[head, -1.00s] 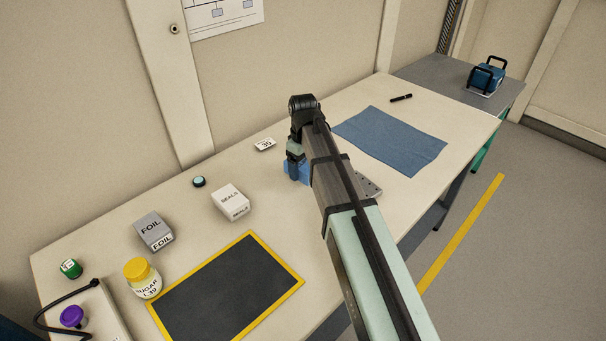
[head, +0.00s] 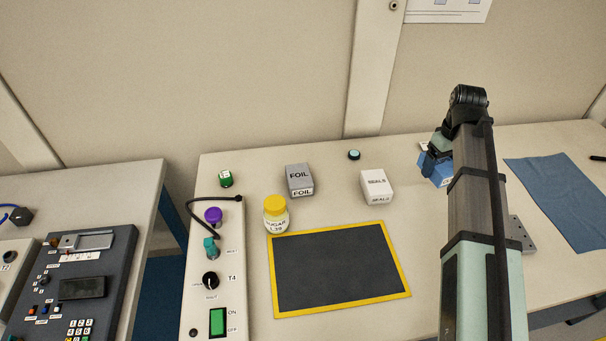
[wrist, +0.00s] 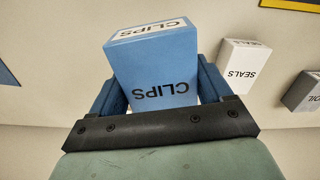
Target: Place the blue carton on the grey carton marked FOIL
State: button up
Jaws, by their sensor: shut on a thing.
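The blue carton (wrist: 155,65), marked CLIPS, is held between the two fingers of my gripper (wrist: 160,95) in the wrist view. In the head view the blue carton (head: 436,168) shows at the right, partly hidden by my gripper (head: 434,158) and arm. I cannot tell for sure whether it is clear of the table. The grey carton marked FOIL (head: 299,178) stands on the table left of centre, its top bare. It also shows at the right edge of the wrist view (wrist: 303,93). My gripper is well to the right of it.
A white SEALS carton (head: 376,184) stands between the grey carton and my gripper. A dark mat with yellow rim (head: 340,312) lies in front. A small teal-topped round item (head: 354,154) sits behind.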

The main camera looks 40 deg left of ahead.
jog(key=s+a+r+n, duration=0.15)
jog(key=s+a, duration=0.25)
jog(key=a, duration=0.5)
jog(key=s+a+n, duration=0.2)
jog(key=s+a, duration=0.3)
jog(key=a, duration=0.4)
jog(key=n, duration=0.3)
send_near(299, 175)
jog(key=shift+f, duration=3.2)
jog(key=shift+f, duration=0.1)
jog(key=o, duration=1)
notch_tip(299, 175, up, 12)
